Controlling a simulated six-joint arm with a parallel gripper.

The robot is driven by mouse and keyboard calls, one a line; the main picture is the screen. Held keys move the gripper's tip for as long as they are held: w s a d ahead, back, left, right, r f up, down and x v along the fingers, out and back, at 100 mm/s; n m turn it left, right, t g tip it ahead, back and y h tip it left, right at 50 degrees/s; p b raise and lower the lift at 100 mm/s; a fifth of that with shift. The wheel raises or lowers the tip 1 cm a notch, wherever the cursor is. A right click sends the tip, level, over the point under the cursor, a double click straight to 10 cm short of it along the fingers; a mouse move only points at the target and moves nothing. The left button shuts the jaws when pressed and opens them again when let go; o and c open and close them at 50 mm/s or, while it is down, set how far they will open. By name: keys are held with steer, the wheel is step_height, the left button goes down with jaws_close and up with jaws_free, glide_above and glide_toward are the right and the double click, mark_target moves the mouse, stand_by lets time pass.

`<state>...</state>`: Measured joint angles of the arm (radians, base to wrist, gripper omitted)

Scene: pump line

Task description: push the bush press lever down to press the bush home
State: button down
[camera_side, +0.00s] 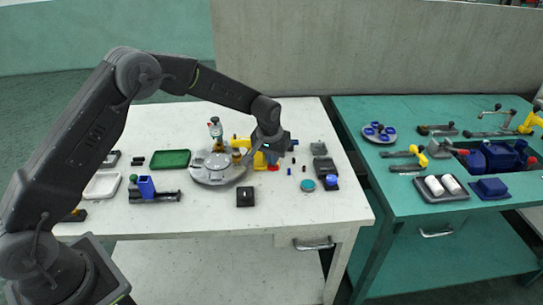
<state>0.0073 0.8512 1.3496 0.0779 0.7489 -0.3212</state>
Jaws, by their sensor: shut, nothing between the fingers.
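A yellow press-like device (259,161) stands on the white table, right of a round grey turntable (216,178). It looks like the bush press, with a small red part (273,168) low at its front right. My gripper (271,153) is shut and empty, pointing down right over this device. It covers much of the device's upper part, so I cannot make out the lever or its angle. Whether my fingertips touch it cannot be told. The bush cannot be made out.
A green tray (170,159), a white tray (102,186) and a blue-and-black fixture (153,191) lie to the left. A black block (245,196) sits in front. Small dark parts and a teal disc (307,185) lie right. A teal bench (400,190) stands beyond a gap.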

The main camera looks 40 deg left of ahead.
steer(key=shift+f, duration=0.1)
steer(key=shift+s+d+f, duration=0.1)
steer(key=shift+s+f, duration=0.05)
steer(key=shift+f, duration=0.15)
stand_by(0.8)
steer(key=shift+d+r, duration=0.1)
steer(key=shift+r, duration=0.5)
steer(key=shift+w+a+r, duration=0.15)
steer(key=shift+a+r, duration=0.05)
steer(key=shift+r, duration=0.7)
steer(key=shift+w+a+r, duration=0.15)
steer(key=shift+r, duration=0.75)
steer(key=w+a+v, duration=0.1)
steer(key=w+v, duration=0.2)
steer(key=v, duration=1.3)
steer(key=shift+r, duration=0.7)
stand_by(0.9)
steer(key=shift+d, duration=0.15)
